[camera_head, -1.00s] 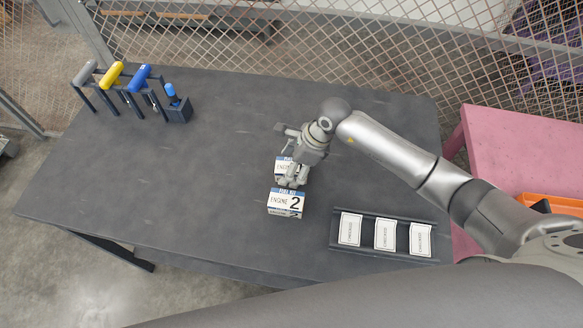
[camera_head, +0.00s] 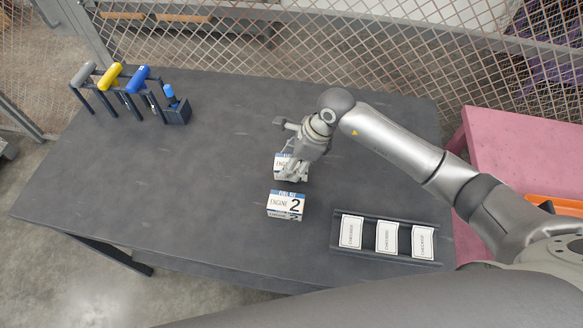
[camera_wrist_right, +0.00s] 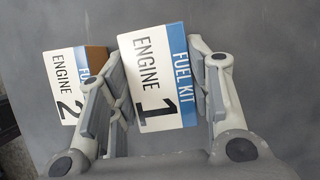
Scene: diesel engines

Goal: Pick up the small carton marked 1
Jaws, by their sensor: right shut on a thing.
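The small carton marked 1 (camera_wrist_right: 158,80) is white with a blue "FUEL KIT" band and fills the space between the fingers in the right wrist view. In the head view it shows partly (camera_head: 281,163), with the gripper hiding much of it. My right gripper (camera_head: 294,172) is shut on this carton, with one finger on each side, as the right wrist view (camera_wrist_right: 163,95) shows. I cannot tell whether the carton is clear of the table. My left gripper is not in view.
A carton marked 2 (camera_head: 286,206) stands just in front of the held one. A dark tray (camera_head: 385,257) with several white cards lies at the front right. A tool rack (camera_head: 130,88) stands at the back left. The left of the dark table (camera_head: 150,180) is clear.

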